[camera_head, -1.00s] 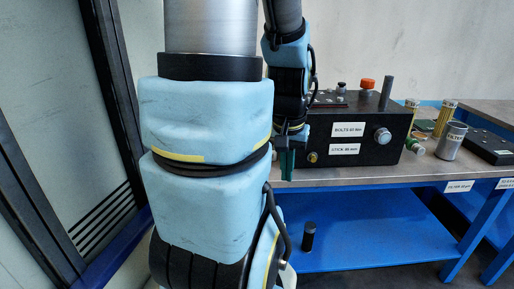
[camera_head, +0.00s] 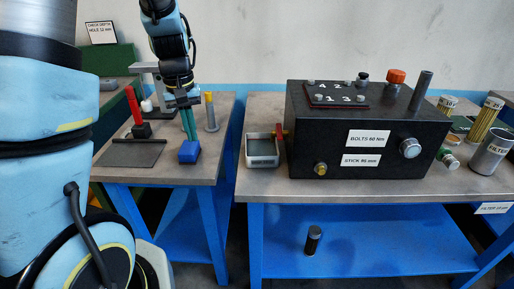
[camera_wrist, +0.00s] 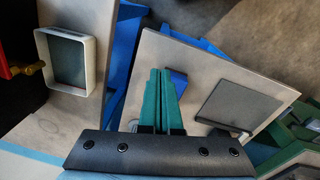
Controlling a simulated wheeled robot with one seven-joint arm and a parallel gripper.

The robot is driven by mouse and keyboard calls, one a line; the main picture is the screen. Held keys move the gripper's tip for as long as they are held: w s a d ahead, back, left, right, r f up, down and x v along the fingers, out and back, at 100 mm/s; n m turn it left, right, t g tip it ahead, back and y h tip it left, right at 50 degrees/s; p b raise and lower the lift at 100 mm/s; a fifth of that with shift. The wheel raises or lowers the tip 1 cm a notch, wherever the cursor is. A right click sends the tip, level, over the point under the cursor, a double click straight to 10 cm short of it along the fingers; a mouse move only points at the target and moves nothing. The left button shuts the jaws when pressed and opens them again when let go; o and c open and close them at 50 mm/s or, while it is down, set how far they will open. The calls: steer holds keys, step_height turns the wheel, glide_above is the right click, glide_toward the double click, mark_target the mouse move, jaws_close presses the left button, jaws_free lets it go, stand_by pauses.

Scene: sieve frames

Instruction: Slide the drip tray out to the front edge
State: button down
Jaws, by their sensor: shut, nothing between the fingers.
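The likely drip tray (camera_head: 263,163), a small pale-rimmed tray with a grey inside, sits on the right-hand bench beside the left end of the black box. It is set back from the bench's front edge and near its left edge. It also shows at upper left in the wrist view (camera_wrist: 91,66). My gripper (camera_head: 188,136) has green fingers pointing down over the left-hand bench, well left of the tray. The fingers are shut and empty, close to a blue block (camera_head: 189,152); I cannot tell whether they touch it. The fingers also show in the wrist view (camera_wrist: 160,74).
The black box (camera_head: 330,140) stands right of the tray, with a red-handled part (camera_head: 279,132) jutting toward it. A gap separates the two benches. The left bench holds a grey plate (camera_head: 132,153), a red-handled item (camera_head: 134,107) and a yellow-topped post (camera_head: 210,112). Bench top before the tray is clear.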

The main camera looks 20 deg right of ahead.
steer(key=w+d+p, duration=0.1)
steer(key=d, duration=0.8)
steer(key=m+p, duration=0.1)
steer(key=m, duration=0.1)
glide_above(262, 154)
steer(key=shift+y, duration=0.3)
steer(key=f, duration=0.3)
steer(key=f+p, duration=0.1)
steer(key=f, duration=0.2)
steer(key=f+p, duration=0.1)
steer(key=f, duration=0.3)
steer(key=shift+s+a, duration=0.35)
steer(key=s, duration=0.1)
steer(key=p, duration=0.1)
steer(key=s+a, duration=0.1)
steer(key=shift+s+r+p, duration=0.3)
steer(key=shift+s+a+f, duration=0.2)
steer(key=shift+s+a, duration=0.05)
steer(key=shift+s, duration=0.3)
steer(key=shift+s, duration=0.1)
steer(key=s+a, duration=0.1)
steer(key=s, duration=0.2)
steer(key=s+a+b, duration=0.1)
steer(key=s, duration=0.2)
steer(key=s+a, duration=0.2)
steer(key=s, duration=0.2)
steer(key=shift+w, duration=0.1)
